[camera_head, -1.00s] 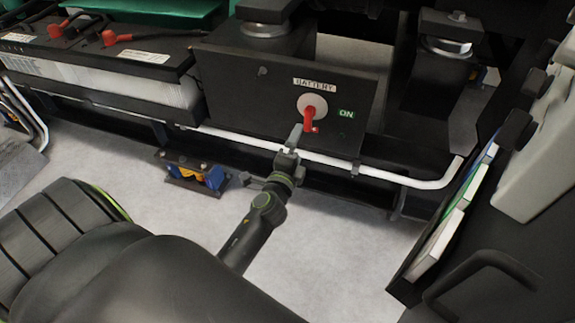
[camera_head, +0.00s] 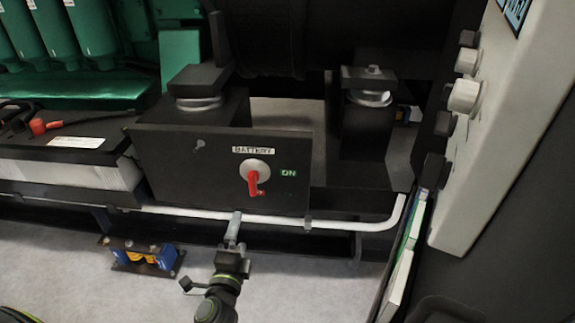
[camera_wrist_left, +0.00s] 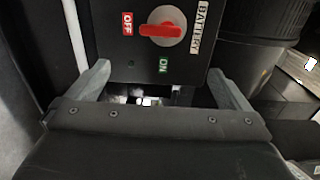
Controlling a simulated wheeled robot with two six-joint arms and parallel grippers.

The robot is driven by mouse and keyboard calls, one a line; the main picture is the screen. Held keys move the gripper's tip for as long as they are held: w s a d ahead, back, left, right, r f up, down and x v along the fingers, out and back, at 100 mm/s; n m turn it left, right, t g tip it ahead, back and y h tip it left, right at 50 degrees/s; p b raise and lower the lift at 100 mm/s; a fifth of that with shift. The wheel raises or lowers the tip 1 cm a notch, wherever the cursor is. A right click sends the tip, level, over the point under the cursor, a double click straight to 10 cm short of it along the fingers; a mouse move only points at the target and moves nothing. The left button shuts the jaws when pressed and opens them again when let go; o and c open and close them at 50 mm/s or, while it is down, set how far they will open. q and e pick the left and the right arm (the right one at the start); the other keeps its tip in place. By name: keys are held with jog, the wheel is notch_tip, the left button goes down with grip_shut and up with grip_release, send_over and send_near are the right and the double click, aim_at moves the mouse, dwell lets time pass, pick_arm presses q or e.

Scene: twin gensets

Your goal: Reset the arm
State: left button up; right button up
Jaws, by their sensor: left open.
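A red switch handle (camera_head: 254,182) on a round pale disc sits on the front of a black battery box (camera_head: 170,170). It points down in the head view. In the left wrist view the red handle (camera_wrist_left: 160,30) lies with its end beside the red OFF label (camera_wrist_left: 128,23); the green ON label (camera_wrist_left: 163,66) is off to its side. My left gripper (camera_head: 235,220) is below and slightly left of the handle, apart from it. In the left wrist view my left gripper (camera_wrist_left: 162,82) has its fingers spread with nothing between them. My right gripper is not in view.
A white pipe (camera_head: 340,223) runs along below the box. A small blue and yellow part (camera_head: 140,257) sits low at the left. A battery (camera_head: 60,165) stands left of the box. A pale cabinet with knobs (camera_head: 500,130) rises at the right. Bare floor (camera_head: 300,290) lies in front.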

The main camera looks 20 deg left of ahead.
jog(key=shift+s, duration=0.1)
